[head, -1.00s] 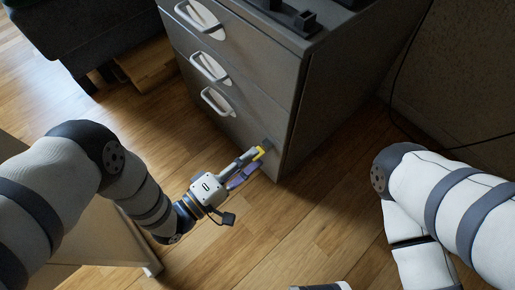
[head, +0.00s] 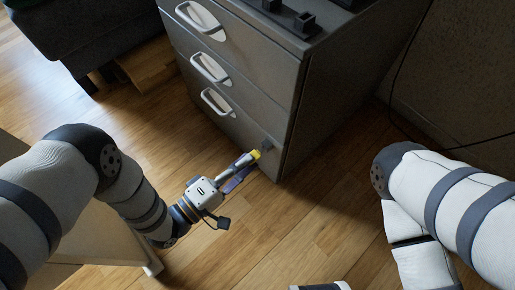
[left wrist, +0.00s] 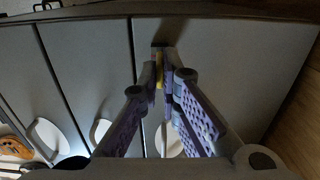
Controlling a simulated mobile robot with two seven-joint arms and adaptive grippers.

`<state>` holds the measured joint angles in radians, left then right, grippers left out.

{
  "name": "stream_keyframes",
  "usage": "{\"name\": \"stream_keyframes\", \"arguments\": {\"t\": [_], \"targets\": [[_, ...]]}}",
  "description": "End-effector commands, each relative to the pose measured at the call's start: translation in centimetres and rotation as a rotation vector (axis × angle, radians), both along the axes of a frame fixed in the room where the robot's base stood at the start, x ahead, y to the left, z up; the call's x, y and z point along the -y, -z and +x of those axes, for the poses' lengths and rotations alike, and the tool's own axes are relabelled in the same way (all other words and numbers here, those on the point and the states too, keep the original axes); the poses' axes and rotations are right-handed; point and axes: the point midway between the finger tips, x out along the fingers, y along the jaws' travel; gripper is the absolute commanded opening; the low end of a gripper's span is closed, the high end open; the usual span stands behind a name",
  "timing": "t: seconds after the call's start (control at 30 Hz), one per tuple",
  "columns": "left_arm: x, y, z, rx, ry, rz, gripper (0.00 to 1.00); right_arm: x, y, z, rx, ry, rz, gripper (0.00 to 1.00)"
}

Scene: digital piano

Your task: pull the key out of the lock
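The yellow key (head: 256,154) is at the dark grey lock (head: 266,145) low on the front of the grey drawer cabinet (head: 255,85). The key also shows in the left wrist view (left wrist: 159,72), just short of the lock (left wrist: 160,46). My left gripper (head: 250,160) is shut on the key; its purple-padded fingers (left wrist: 165,80) come together around it. I cannot tell whether the key's tip is still inside the lock.
The cabinet has several white handles (head: 217,101) up its front. Dark objects (head: 290,16) stand on its top. A pale furniture panel (head: 105,235) stands below my left arm. The wooden floor (head: 300,225) before the cabinet is clear. A cable hangs at the right.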

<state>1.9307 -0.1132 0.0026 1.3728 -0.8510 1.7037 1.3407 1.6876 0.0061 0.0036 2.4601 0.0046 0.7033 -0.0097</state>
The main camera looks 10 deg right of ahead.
Motion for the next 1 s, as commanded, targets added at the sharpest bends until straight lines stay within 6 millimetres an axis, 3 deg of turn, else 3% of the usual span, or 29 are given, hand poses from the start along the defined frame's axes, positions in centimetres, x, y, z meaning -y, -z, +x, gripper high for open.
{"name": "stream_keyframes", "arguments": {"t": [0.63, 1.0], "targets": [[-0.8, 0.0, -0.6, -0.001, -0.001, 0.001, 0.0, 0.0, -0.2, 0.0, 0.002, 0.0, 0.0, 0.4], [-3.0, 0.0, -2.2, 0.0, -0.001, 0.001, 0.0, 0.0, -0.8, 0.0, 0.007, 0.0, 0.0, 0.4]]}}
